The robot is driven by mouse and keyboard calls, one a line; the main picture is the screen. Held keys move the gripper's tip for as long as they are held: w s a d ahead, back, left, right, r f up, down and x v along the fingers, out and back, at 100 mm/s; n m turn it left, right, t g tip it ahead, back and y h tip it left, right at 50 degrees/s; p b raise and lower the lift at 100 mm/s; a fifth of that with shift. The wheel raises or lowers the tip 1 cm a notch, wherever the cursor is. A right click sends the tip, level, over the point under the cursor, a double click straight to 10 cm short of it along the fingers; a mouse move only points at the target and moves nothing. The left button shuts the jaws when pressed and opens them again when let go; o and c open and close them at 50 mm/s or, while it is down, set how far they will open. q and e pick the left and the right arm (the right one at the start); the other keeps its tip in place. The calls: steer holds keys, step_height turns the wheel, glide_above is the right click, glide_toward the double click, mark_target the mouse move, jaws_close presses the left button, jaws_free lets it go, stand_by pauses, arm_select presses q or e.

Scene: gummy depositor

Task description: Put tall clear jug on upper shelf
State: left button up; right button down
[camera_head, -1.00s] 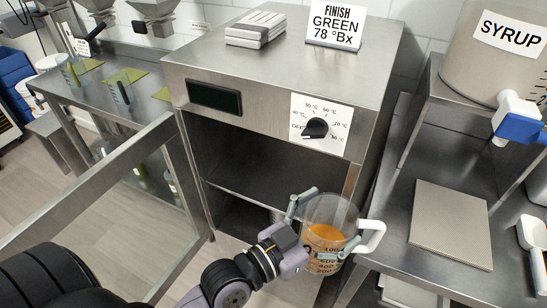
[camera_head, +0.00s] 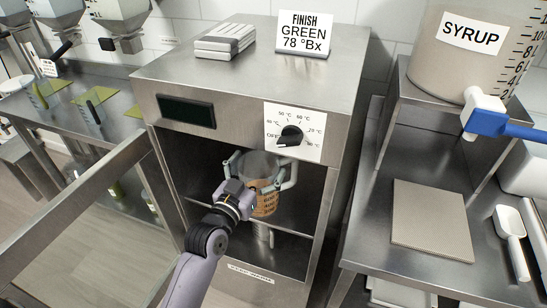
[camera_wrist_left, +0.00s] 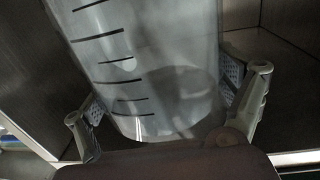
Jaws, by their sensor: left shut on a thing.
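In the left wrist view the jug (camera_wrist_left: 150,70) stands between the two fingers (camera_wrist_left: 168,118). The upper shelf (camera_head: 200,212) shows as an edge inside the cabinet, left of the jug. The arm and jug hide part of it. My right gripper is not in view.
The cabinet door (camera_head: 85,225) hangs open at the left. The dial panel (camera_head: 294,132) is just above the jug. A metal vessel (camera_head: 263,236) shows below it inside the cabinet. A syrup tank (camera_head: 455,65) and a textured mat (camera_head: 430,215) are at the right.

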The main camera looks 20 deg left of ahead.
mark_target(265, 172)
arm_select(q)
steer(key=w+p, duration=0.1)
steer(key=w, duration=1)
steer(key=shift+w+d+r, duration=0.2)
steer(key=shift+r, duration=0.05)
step_height(265, 172, down, 2)
steer(key=shift+w+f, duration=0.1)
steer(key=shift+f, duration=0.6)
steer(key=shift+w+f, duration=0.15)
steer(key=shift+f, duration=1.75)
steer(key=o, duration=1.7)
steer(key=shift+f, duration=0.25)
steer(key=shift+c, duration=0.2)
steer(key=shift+r, duration=0.15)
steer(key=s, duration=0.4)
steer(key=s+a, duration=0.1)
steer(key=s, duration=0.7)
steer(key=shift+s+a, duration=0.1)
steer(key=shift+a, duration=0.1)
